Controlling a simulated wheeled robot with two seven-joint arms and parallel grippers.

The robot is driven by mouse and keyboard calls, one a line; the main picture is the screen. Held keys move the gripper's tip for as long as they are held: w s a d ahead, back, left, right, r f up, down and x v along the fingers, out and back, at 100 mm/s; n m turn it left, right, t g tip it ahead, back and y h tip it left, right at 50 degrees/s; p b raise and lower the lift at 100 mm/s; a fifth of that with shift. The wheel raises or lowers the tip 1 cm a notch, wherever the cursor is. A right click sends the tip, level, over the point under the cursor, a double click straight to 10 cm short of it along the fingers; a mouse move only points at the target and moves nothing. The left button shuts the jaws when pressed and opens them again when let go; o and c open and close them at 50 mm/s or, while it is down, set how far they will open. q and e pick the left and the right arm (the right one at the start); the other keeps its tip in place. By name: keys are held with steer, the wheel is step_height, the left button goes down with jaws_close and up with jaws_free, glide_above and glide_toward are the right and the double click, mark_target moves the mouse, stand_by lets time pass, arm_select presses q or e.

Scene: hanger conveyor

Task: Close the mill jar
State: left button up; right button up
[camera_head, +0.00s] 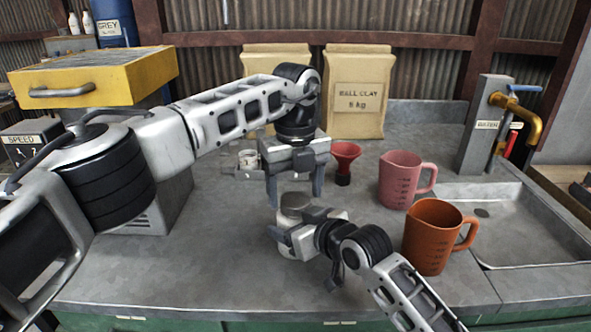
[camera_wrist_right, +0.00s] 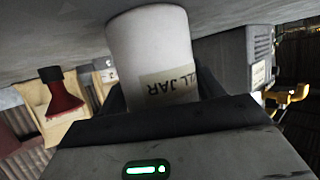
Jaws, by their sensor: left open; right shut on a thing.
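The mill jar (camera_wrist_right: 155,50) is a white cylinder with a pale label reading "LL JAR", upside down in the right wrist view, touching the counter. In the head view its pale round top (camera_head: 293,203) shows at the counter's middle. I cannot tell whether that top is a separate lid. My right gripper (camera_head: 295,232) is shut around the jar's body from the front right. My left gripper (camera_head: 295,190) points down just above the jar, its two fingers apart on either side of the top. Contact there is unclear.
A red funnel (camera_head: 343,160), a pink jug (camera_head: 400,182) and an orange jug (camera_head: 430,240) stand to the right, before the sink (camera_head: 520,215). Clay bags (camera_head: 358,95) stand at the back; a yellow-topped machine (camera_head: 95,75) is left.

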arm_select(q)
steer(key=shift+f, duration=0.6)
steer(key=c, duration=1)
steer(key=m, duration=0.6)
steer(key=shift+m, duration=0.3)
steer(key=o, duration=1.1)
